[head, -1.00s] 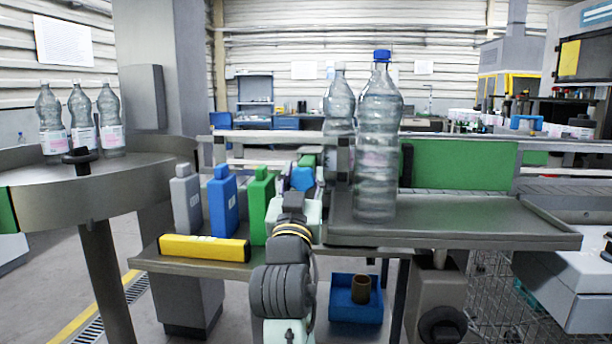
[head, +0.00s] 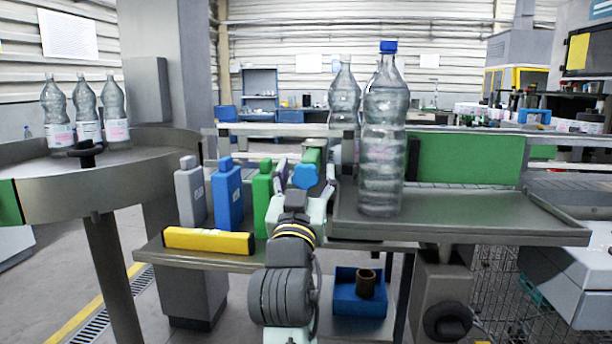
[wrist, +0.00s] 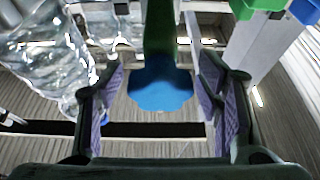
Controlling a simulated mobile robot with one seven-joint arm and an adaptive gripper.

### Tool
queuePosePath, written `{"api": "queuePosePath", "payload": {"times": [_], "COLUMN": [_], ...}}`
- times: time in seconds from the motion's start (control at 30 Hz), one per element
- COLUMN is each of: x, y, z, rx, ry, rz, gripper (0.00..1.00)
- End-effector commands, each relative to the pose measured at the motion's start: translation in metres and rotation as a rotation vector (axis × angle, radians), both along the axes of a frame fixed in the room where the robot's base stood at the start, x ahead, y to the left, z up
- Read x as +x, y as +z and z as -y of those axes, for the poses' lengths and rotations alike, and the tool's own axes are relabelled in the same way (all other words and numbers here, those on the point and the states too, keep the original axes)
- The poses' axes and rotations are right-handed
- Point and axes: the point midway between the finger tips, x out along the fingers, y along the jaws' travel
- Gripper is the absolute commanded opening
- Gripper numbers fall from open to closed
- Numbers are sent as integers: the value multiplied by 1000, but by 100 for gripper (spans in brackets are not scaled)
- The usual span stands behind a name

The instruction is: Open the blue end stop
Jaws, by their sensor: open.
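The blue end stop (head: 306,176) shows as a lobed blue knob at the end of a green bar, just beyond my gripper in the head view. In the wrist view the blue knob (wrist: 160,85) is in the middle, hanging below the green bar. My gripper (wrist: 160,108) is open, with one purple-padded finger on each side of the knob in the picture and nothing held. I cannot tell whether either finger touches the knob. In the head view my gripper (head: 305,187) partly hides the bar and the area below the knob.
A clear bottle with a blue cap (head: 384,140) stands on the metal tray (head: 480,218) close to the right. Grey (head: 190,195), blue (head: 228,195) and green (head: 262,200) flat containers stand at left, behind a yellow bar (head: 208,241). A blue bin (head: 345,325) sits below.

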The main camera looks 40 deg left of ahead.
Motion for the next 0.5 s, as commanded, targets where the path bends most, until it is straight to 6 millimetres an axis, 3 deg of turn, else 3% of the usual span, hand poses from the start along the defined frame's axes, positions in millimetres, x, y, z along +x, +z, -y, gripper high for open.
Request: {"api": "queuePosePath", "payload": {"times": [0.17,0.5], "x": [-3,-44], "y": [-2,-22], "z": [2,26], "rx": [0,-1], "ry": [0,1], "rz": [0,-1], "gripper": [60,60]}}
